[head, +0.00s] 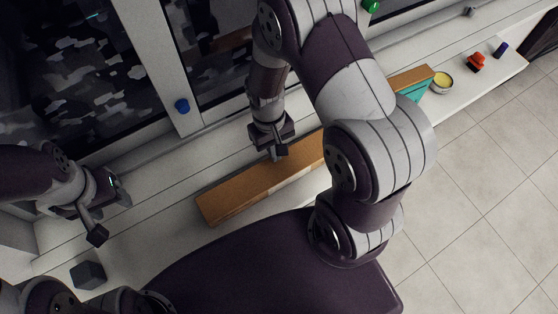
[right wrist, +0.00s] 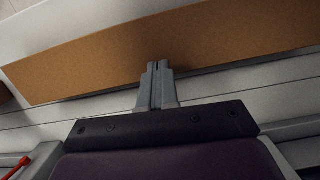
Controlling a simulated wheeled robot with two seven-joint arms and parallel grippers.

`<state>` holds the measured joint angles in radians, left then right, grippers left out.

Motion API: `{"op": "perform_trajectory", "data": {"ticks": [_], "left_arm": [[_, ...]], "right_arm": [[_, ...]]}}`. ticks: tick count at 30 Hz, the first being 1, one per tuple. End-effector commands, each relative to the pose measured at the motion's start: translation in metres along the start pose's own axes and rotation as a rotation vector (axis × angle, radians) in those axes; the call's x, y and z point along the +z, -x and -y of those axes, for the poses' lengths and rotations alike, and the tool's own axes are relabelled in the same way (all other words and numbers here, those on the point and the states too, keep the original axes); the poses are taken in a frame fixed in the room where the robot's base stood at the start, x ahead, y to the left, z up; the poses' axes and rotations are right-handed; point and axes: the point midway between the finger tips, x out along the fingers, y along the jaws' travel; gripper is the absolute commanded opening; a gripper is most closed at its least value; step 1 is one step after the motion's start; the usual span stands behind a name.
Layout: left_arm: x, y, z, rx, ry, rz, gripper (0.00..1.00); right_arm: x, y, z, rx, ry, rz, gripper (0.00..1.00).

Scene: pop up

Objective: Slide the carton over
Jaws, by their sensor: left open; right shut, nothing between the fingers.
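The carton (head: 250,191) is a long, flat-topped brown box lying on the white ledge. My right arm hides its middle, and a brown and teal end shows beyond the arm. In the right wrist view the carton (right wrist: 200,40) spans the upper part of the picture. My right gripper (head: 277,156) is shut and empty at the carton's window-side edge. Its fingertips (right wrist: 157,66) overlap the carton's edge in the wrist view; I cannot tell whether they touch. My left gripper (head: 108,212) is open and empty at the left, apart from the carton.
The white ledge (head: 160,208) runs along dark windows with a blue knob (head: 182,106). A dark grey block (head: 88,275) is at the lower left. A round yellow-topped tin (head: 441,82), a red object (head: 476,61) and a small blue object (head: 501,49) stand near the carton's far end.

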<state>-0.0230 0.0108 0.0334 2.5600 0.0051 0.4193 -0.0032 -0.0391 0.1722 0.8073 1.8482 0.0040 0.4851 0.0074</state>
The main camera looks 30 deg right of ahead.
Motion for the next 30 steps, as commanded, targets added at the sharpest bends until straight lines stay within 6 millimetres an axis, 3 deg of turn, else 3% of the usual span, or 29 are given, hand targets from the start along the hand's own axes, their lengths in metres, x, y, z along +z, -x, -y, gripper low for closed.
{"op": "perform_trajectory", "data": {"ticks": [5, 10, 22, 26, 30], "left_arm": [[0.000, 0.001, 0.000, 0.000, 0.000, 0.000, 0.54], [0.000, -0.003, 0.000, 0.000, 0.000, 0.000, 0.54], [0.001, -0.004, 0.000, 0.000, 0.000, 0.000, 0.54], [0.000, -0.004, 0.000, 0.000, 0.000, 0.000, 0.54], [0.000, 0.000, 0.000, 0.000, 0.000, 0.000, 0.54]], "right_arm": [[0.030, -0.005, 0.000, 0.000, 0.000, 0.001, 0.00], [0.028, -0.019, 0.000, 0.000, 0.000, 0.001, 0.00], [0.027, -0.025, 0.000, 0.000, -0.001, 0.004, 0.00], [0.007, -0.022, 0.000, -0.001, -0.001, 0.000, 0.00], [-0.034, -0.014, 0.000, 0.000, 0.000, -0.004, 0.00]]}}
